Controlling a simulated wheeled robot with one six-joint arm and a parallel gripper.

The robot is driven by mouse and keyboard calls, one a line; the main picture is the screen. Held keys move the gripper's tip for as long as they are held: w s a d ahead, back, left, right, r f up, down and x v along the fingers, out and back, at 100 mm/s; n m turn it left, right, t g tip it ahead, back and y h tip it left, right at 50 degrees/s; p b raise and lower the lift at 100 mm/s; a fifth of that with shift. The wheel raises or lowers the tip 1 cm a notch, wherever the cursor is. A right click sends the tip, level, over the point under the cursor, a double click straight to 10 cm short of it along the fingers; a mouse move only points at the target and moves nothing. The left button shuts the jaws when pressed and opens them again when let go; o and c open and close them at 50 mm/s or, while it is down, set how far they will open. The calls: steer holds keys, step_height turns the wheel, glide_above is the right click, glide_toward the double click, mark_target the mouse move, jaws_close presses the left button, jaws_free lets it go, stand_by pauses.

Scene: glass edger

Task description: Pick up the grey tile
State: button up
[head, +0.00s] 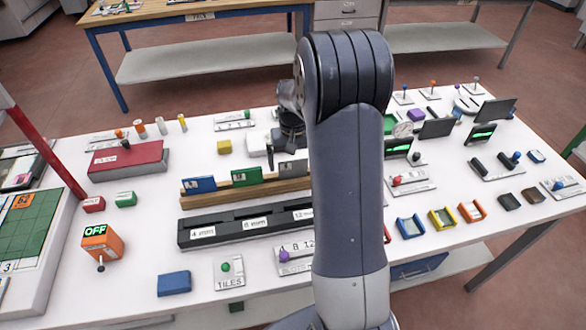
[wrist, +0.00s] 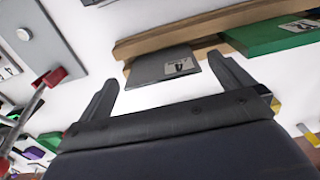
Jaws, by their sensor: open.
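The grey tile (head: 293,168) stands in a wooden rack (head: 247,191), to the right of a green tile (head: 246,176) and a blue tile (head: 199,185). In the wrist view the grey tile (wrist: 150,69) has a white label and shows between my two fingertips. My gripper (wrist: 163,70) is open, with one finger on each side of the tile in the picture. I cannot tell whether the fingers are level with it or still above. In the head view my gripper (head: 290,142) is just behind the rack, partly hidden by my arm.
A black slotted block (head: 245,227) labelled in millimetres lies in front of the rack. A red block (head: 127,160) is at left. My arm hides the table's middle.

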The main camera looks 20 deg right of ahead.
mark_target(293, 166)
steer(key=shift+f, duration=1.5)
steer(key=shift+c, duration=0.2)
steer(key=c, duration=1.4)
